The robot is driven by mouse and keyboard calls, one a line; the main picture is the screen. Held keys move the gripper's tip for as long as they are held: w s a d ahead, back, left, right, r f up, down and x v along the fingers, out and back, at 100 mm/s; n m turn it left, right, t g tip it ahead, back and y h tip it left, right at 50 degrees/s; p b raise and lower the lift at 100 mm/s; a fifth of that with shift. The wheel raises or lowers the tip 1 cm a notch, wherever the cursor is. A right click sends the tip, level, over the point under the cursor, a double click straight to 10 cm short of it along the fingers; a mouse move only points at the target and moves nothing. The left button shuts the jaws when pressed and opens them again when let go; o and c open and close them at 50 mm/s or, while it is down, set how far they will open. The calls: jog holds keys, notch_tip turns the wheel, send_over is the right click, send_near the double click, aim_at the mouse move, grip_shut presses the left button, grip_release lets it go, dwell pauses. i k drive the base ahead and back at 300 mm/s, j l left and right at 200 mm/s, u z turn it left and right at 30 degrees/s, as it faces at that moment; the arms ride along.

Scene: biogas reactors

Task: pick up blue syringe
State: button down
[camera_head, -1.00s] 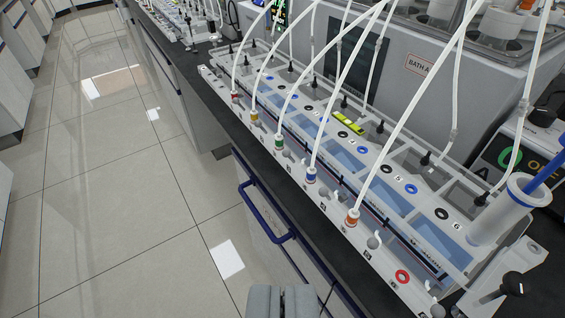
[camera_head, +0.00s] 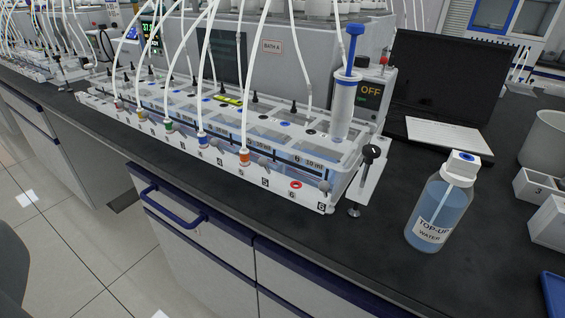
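The blue syringe (camera_head: 346,95) stands upright at the right end of the white reactor rack (camera_head: 318,198). It has a clear, pale barrel and a blue plunger with a flat blue top. Its lower end is inside or behind the rack's end, and I cannot tell how it is seated. My gripper does not show in the current view, so its distance from the syringe and its opening cannot be seen.
A black-handled valve (camera_head: 370,154) sits just right of the syringe. White tubes (camera_head: 251,90) arch over the rack to its left. A laptop (camera_head: 446,80) and a top-up water bottle (camera_head: 439,205) stand to the right. The dark bench top (camera_head: 330,238) is clear in front.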

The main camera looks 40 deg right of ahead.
aim_at(345, 88)
jog(key=z, duration=1.05)
